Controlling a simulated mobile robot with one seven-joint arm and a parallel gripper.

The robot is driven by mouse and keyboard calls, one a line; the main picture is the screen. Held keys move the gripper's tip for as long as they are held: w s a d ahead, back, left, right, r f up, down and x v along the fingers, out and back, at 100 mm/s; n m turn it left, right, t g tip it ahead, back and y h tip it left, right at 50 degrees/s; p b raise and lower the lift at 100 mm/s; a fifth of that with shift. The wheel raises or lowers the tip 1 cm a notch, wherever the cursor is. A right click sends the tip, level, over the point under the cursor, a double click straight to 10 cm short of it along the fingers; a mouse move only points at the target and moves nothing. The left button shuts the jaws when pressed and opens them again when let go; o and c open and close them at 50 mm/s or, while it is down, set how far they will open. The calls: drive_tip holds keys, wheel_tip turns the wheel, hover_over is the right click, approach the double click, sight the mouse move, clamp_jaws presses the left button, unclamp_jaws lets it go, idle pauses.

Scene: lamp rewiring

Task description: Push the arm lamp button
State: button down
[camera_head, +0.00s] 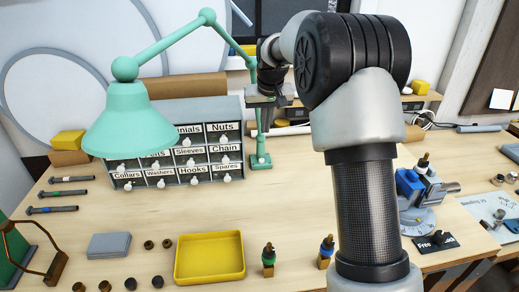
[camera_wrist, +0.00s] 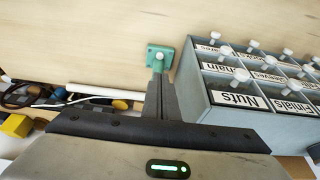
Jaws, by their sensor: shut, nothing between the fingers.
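The mint-green arm lamp (camera_head: 131,118) stands at the back of the workbench. Its shade hangs at the left over a drawer cabinet. Its square base (camera_head: 260,162) sits on the bench right of the cabinet. In the wrist view the green base (camera_wrist: 153,50) shows a small pale round button (camera_wrist: 160,56) on its face. My gripper (camera_wrist: 158,82) is shut and empty. Its fingertips point toward the base, just short of the button in the picture and overlapping the base's near edge. I cannot tell whether they touch it. In the head view my arm partly hides the gripper.
The labelled drawer cabinet (camera_head: 175,150) stands close beside the lamp base; its white knobs (camera_wrist: 241,75) stick out. A yellow tray (camera_head: 210,281) and small parts lie at the front. A blue vise (camera_head: 410,184) is at the right. The bench middle is clear.

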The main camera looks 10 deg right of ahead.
drive_tip(key=shift+w+f, duration=0.7)
drive_tip(key=shift+f, duration=0.05)
hover_over(262, 160)
drive_tip(key=s, duration=0.1)
drive_tip(key=f, duration=1.1)
drive_tip(key=shift+s+f+p, duration=0.2)
drive_tip(key=shift+f+p, duration=0.1)
drive_tip(key=shift+f, duration=0.1)
drive_tip(key=shift+x, duration=0.85)
drive_tip(key=shift+s, duration=0.15)
drive_tip(key=shift+f, duration=0.1)
